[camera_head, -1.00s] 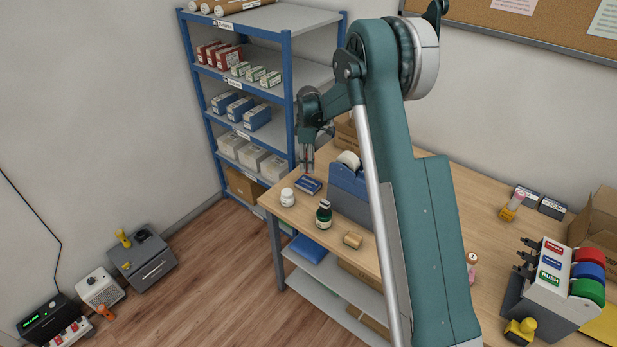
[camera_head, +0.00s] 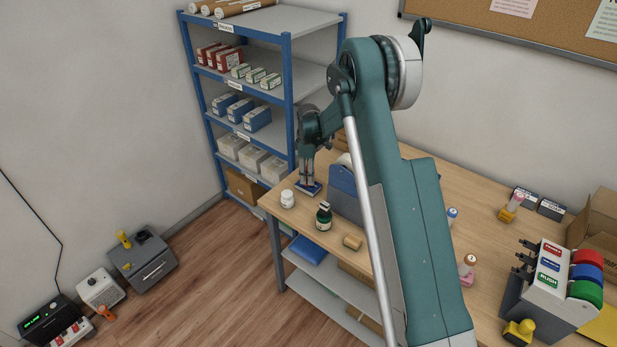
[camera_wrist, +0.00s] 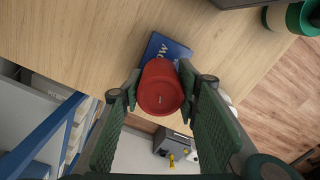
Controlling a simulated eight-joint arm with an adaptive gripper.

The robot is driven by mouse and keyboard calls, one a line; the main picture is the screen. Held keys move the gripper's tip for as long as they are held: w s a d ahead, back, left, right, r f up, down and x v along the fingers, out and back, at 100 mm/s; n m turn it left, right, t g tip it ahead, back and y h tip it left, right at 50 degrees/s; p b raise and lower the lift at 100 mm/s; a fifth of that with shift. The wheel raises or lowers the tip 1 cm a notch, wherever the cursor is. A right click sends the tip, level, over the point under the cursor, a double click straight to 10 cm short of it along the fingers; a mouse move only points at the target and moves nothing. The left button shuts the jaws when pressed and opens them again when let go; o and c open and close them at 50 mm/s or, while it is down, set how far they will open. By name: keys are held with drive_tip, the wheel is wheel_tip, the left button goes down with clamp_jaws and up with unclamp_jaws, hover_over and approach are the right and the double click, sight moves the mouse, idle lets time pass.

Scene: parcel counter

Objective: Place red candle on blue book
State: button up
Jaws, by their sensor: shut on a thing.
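The red candle (camera_wrist: 162,88) is between my gripper's fingers, seen end-on in the wrist view. My gripper (camera_head: 306,181) is shut on it, pointing down over the blue book at the far left part of the table. The blue book (camera_head: 312,191) lies flat on the wooden table; it also shows in the wrist view (camera_wrist: 176,48), partly hidden behind the candle. In the head view the candle is mostly hidden by the fingers. I cannot tell whether its base touches the book.
A white bottle (camera_head: 287,199) and a dark green bottle (camera_head: 323,216) stand close by, nearer the table's front edge. A blue tape dispenser (camera_head: 342,183) stands just right of the book. A blue shelf rack (camera_head: 289,100) stands behind.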

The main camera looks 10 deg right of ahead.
drive_tip(key=shift+f, duration=0.6)
drive_tip(key=shift+f, duration=0.15)
drive_tip(key=o, duration=0.9)
drive_tip(key=shift+o, duration=0.2)
wheel_tip(320, 180, up, 12)
drive_tip(key=shift+r+b, duration=0.15)
drive_tip(key=shift+b, duration=0.75)
